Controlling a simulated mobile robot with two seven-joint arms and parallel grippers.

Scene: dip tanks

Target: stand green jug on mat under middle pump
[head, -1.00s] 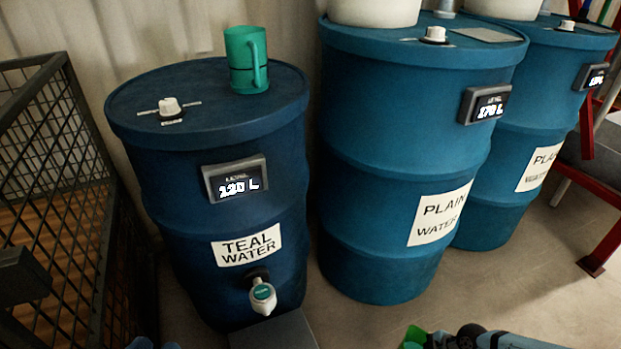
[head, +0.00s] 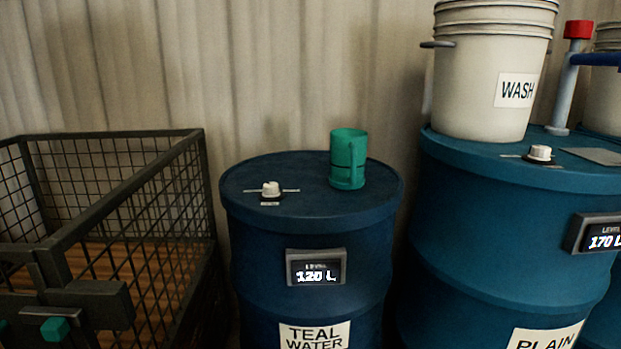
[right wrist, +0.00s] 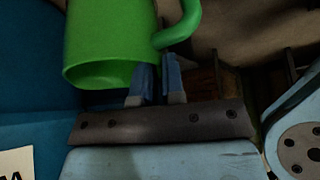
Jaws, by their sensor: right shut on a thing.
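The bright green jug (right wrist: 110,38) shows in the right wrist view, at the top. Its handle (right wrist: 180,34) is on its right side. My right gripper (right wrist: 154,76) is shut on the green jug beside the lower part of the handle; the exact contact is dark and partly hidden. The head view shows neither the green jug nor my grippers. A post with a red cap and a blue arm (head: 570,85), which looks like a pump, stands on the plain water drum. A flat grey plate (head: 592,155) lies near its foot; I cannot tell whether it is the mat.
A teal jug (head: 348,160) stands on the teal water drum (head: 310,215), next to a white knob (head: 270,190). The plain water drum (head: 490,235) carries a wash bucket (head: 490,75) and another knob (head: 540,153). A mesh cage (head: 120,220) stands at left.

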